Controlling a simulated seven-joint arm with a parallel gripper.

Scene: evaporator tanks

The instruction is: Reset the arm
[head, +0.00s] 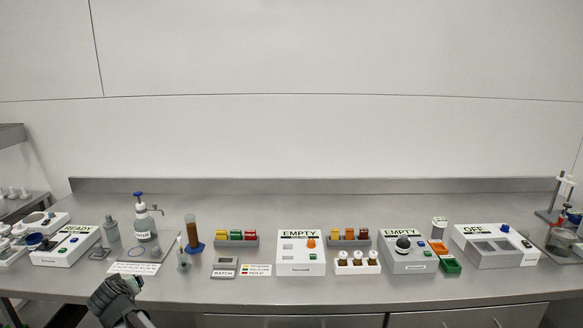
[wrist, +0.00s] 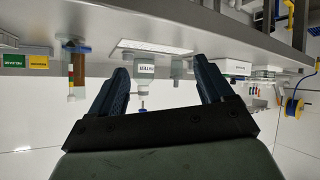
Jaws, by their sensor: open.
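My gripper (head: 133,282) is at the lower left in the head view, low in front of the bench's front edge. In the wrist view my gripper (wrist: 163,68) shows two dark blue fingers spread apart with nothing held between them. That view appears upside down.
The steel bench (head: 350,292) carries a READY box (head: 66,247), a brown cylinder (head: 192,231), two EMPTY boxes (head: 300,262) (head: 408,259), an OFF box (head: 494,247) and vial racks (head: 237,241). A stand (head: 560,195) is at far right. The air above the bench is clear.

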